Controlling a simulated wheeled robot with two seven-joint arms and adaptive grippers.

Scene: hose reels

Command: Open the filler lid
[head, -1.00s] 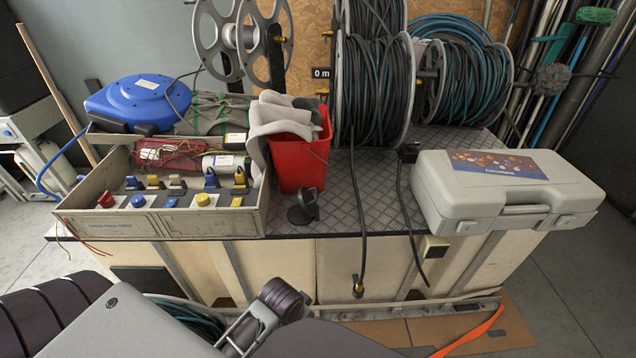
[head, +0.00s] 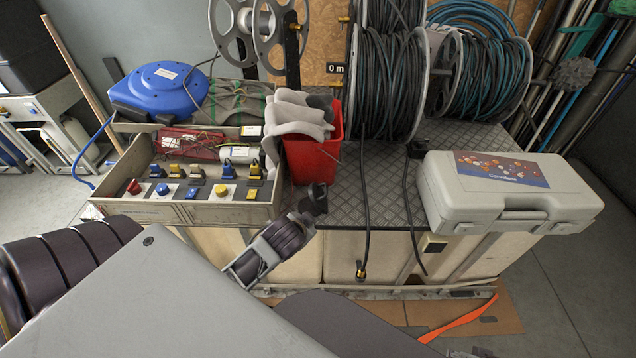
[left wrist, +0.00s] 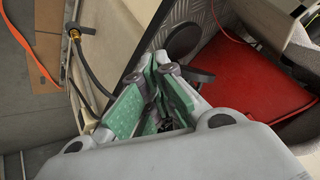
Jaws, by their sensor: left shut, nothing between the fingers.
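A small black round fitting (head: 319,192), which looks like the filler with its lid, stands at the bench's front edge, in front of the red bin. My left gripper (head: 306,214) reaches up to it and partly covers it in the head view. In the left wrist view, my left gripper (left wrist: 162,68) has its green-padded fingers shut at the tips, with nothing between them. A dark disc (left wrist: 183,39) lies just beyond the fingertips and another dark part (left wrist: 198,74) beside them. I cannot tell whether the fingers touch either part, nor how far the lid is open. My right gripper is not in view.
The red bin (head: 312,160) with grey cloths stands close behind the fitting. The switch box (head: 235,212) is to the left, hose reels (head: 387,85) behind, a grey case (head: 505,200) to the right. A black hose (head: 365,215) hangs over the front edge.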

